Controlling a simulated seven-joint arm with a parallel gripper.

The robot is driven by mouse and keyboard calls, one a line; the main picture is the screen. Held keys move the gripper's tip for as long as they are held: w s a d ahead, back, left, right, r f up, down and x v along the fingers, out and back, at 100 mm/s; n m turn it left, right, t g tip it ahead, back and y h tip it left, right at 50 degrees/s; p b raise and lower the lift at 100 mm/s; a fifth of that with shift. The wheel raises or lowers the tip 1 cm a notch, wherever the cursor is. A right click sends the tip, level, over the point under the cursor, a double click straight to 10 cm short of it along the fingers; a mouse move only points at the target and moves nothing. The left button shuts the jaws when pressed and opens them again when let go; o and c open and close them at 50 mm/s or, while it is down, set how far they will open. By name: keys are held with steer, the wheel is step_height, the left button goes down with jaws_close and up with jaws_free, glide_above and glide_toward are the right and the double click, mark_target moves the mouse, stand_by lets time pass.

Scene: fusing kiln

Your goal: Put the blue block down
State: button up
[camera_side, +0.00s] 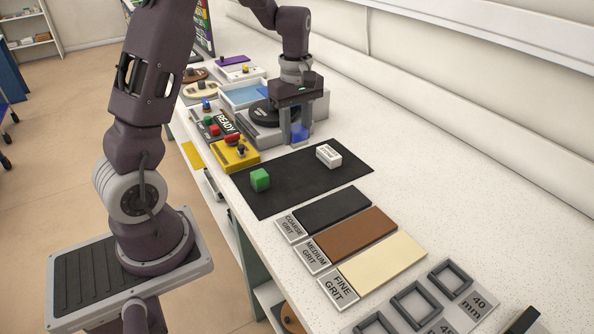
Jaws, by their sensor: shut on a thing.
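The blue block (299,133) is between the fingers of my gripper (294,133), near the front right of the grey kiln unit. My gripper is shut on it and points down. The fingers partly cover the block. I cannot tell from this view whether the block touches a surface or hangs just above one.
A black mat (298,190) lies in front, with a green block (260,180) and a white labelled block (328,155) on it. A yellow control box (236,155) stands left of the mat. Coarse (335,208), medium (352,236) and fine (383,258) grit pads lie nearer the camera.

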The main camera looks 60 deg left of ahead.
mark_target(296, 173)
step_height(296, 173, down, 9)
steer(key=shift+r, duration=0.1)
steer(key=o, duration=1.3)
steer(key=shift+f, duration=0.2)
steer(key=shift+c, duration=0.2)
